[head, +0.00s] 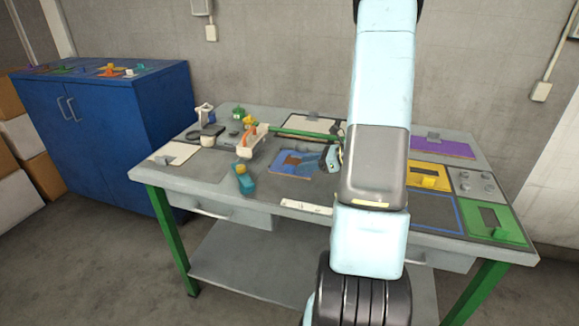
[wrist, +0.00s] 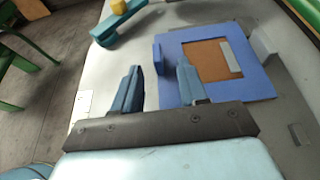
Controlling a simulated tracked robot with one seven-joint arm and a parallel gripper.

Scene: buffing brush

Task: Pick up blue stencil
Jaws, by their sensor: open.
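The blue stencil (head: 281,167) lies flat on the workbench (head: 225,188), left of my arm in the head view. In the wrist view the blue stencil (wrist: 251,84) is a square blue frame around a brown opening with a small grey piece in it. An upright blue tab (wrist: 158,56) stands at its left edge. My gripper (wrist: 159,68) is open, with one finger on each side of the tab's line. The right finger overlaps the stencil's frame in the picture; contact cannot be told. In the head view my gripper (head: 331,158) is partly hidden by my arm.
A teal tool with a yellow knob (head: 243,180) lies left of the stencil. A white strip (head: 306,207) lies at the front edge. Yellow (head: 428,172), purple (head: 443,148) and green (head: 490,222) stencils lie to the right.

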